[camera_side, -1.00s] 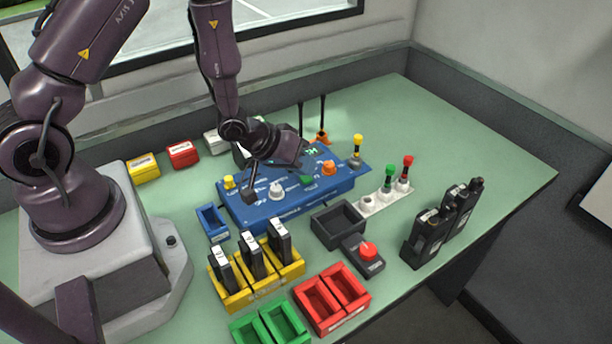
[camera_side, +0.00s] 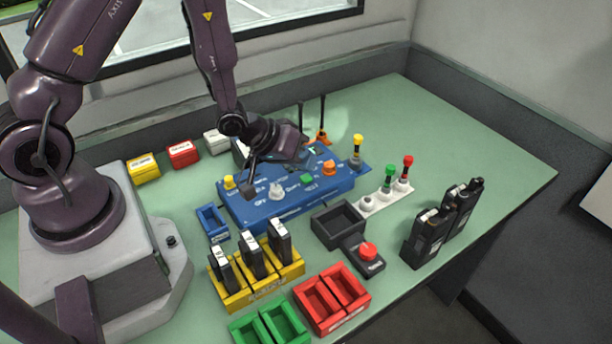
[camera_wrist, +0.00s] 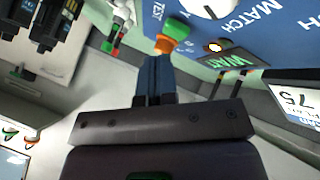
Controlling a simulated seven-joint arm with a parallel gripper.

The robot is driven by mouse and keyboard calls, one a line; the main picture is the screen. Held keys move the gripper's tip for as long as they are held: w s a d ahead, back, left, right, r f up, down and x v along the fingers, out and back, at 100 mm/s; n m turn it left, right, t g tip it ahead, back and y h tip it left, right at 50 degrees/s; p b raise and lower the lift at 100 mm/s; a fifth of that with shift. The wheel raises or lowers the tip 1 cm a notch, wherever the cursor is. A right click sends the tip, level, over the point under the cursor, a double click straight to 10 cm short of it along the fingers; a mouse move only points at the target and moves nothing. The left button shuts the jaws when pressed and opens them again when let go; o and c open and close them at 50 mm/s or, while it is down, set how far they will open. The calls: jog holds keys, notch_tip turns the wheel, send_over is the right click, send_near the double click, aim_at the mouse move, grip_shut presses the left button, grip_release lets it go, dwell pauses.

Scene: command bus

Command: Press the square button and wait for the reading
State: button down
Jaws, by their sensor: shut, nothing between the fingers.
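The blue console (camera_side: 275,207) stands mid-table. A green button (camera_side: 307,178), apparently the square one, sits on its top between the white knob (camera_side: 277,190) and an orange round button (camera_side: 329,168). In the wrist view the orange button (camera_wrist: 177,27) shows beyond my fingertips with green beside it. My gripper (camera_wrist: 155,62) is shut and empty. In the side view it is over the console's back half, its fingertips hard to make out; I cannot tell whether they touch anything. A small sign with green letters (camera_wrist: 230,62) shows beside a lit lamp (camera_wrist: 213,47).
A white panel with dark figures (camera_wrist: 297,101) is at the wrist view's right. In front of the console are a black tray (camera_side: 337,224), yellow bins (camera_side: 262,286), red bins (camera_side: 332,300) and green bins (camera_side: 270,327). Radios (camera_side: 440,222) stand at right. The table's back right is clear.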

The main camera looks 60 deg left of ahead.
aim_at(304, 176)
jog(key=shift+r, duration=2.5)
